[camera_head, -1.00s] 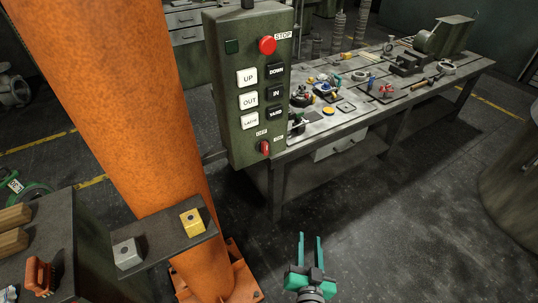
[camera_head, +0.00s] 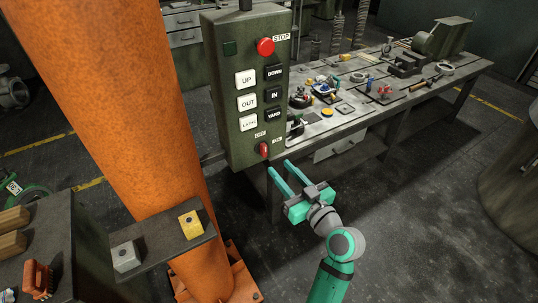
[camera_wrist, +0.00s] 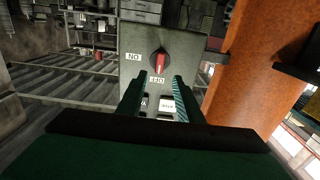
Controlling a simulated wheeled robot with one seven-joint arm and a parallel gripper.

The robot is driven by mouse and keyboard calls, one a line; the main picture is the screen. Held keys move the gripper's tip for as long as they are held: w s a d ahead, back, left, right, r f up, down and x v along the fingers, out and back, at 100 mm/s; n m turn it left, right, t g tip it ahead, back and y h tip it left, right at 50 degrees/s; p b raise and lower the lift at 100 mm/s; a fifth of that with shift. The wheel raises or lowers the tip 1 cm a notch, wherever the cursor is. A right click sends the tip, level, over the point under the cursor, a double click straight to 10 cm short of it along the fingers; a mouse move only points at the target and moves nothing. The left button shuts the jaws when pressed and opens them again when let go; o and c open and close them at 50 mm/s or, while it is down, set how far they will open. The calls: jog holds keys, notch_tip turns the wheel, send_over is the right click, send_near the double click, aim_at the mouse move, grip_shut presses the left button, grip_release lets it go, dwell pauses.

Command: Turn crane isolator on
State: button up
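The crane isolator is a small red rotary knob (camera_head: 263,149) at the bottom of the grey-green control box (camera_head: 239,150). In the wrist view the picture is upside down. There the red handle (camera_wrist: 160,62) stands upright on a dark round base, in line with the OFF label (camera_wrist: 157,79). The ON label (camera_wrist: 134,57) is to its left. My gripper (camera_head: 279,168) is open and empty, its two green fingers pointing at the knob from below right, apart from it. In the wrist view the fingers (camera_wrist: 157,84) sit either side of the OFF label.
The box's buttons and red STOP button (camera_head: 265,47) are above the knob. An orange column (camera_head: 135,110) stands left, with a shelf (camera_head: 150,243) carrying two small blocks. A cluttered workbench (camera_head: 345,115) is behind.

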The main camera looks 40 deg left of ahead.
aim_at(265, 151)
jog(key=x, duration=0.8)
jog(key=shift+w+a, duration=0.1)
jog(key=shift+w, duration=0.05)
jog(key=shift+a, duration=0.1)
jog(key=shift+c, duration=0.4)
grip_shut()
